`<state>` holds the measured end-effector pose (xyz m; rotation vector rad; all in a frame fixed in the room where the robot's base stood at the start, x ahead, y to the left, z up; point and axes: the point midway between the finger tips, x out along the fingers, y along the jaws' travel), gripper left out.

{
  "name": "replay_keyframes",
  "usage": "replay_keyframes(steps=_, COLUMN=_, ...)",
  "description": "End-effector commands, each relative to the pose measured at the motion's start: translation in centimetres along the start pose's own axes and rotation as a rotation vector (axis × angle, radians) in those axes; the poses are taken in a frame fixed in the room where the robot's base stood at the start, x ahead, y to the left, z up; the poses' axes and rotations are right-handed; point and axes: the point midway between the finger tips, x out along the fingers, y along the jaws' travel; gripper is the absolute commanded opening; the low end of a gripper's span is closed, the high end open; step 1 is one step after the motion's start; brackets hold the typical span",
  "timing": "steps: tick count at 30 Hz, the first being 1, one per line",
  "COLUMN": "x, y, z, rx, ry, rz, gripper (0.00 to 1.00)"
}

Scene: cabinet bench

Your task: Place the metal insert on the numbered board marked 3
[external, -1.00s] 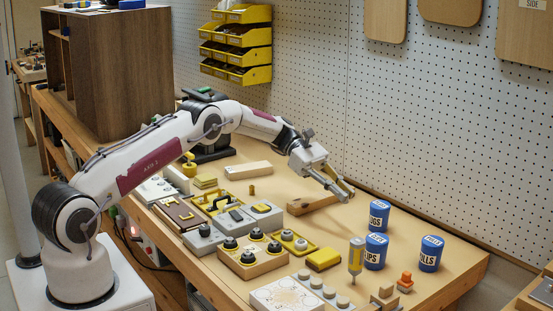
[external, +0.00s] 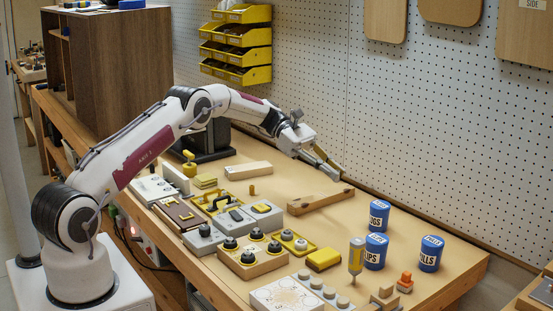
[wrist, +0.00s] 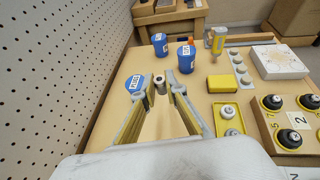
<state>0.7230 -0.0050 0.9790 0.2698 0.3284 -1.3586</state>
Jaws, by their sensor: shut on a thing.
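My gripper (external: 338,174) is in the air over the back of the bench, above and beyond the wooden bar (external: 320,202). In the wrist view its fingertips (wrist: 160,82) close on a small grey cylinder, the metal insert (wrist: 160,87), whose round end faces the camera. In the external view the insert is too small to make out clearly. I cannot read a 3 on any board.
Blue tins (external: 378,216) stand at the right, with a yellow-handled tool (external: 356,256) nearby. A yellow block (external: 323,260) and a white board (external: 286,297) lie in front. The pegboard wall (external: 420,130) is close behind my gripper. Bench around the bar is clear.

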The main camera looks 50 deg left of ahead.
Motion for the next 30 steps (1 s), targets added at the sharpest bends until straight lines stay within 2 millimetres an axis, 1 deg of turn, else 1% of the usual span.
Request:
replay_keyframes(steps=1, x=-0.9, y=0.1, z=0.5, rx=-0.008, ry=0.0, rz=0.024, gripper=0.0)
replay_keyframes(steps=7, x=-3.5, y=0.9, z=1.6, rx=-0.053, ry=-0.001, rz=0.13, gripper=0.0)
replay_keyframes(steps=14, x=-6.2, y=1.8, z=1.8, rx=-0.112, ry=0.0, rz=0.268, gripper=0.0)
replay_keyframes(steps=20, x=-8.1, y=2.4, z=1.2, rx=-0.163, ry=-0.001, rz=0.389, gripper=0.0)
replay_keyframes(steps=23, x=-9.0, y=2.6, z=0.6, rx=-0.189, ry=0.0, rz=0.451, gripper=0.0)
replay_keyframes(steps=30, x=-10.5, y=2.8, z=-1.8, rx=-0.249, ry=0.0, rz=0.591, gripper=0.0)
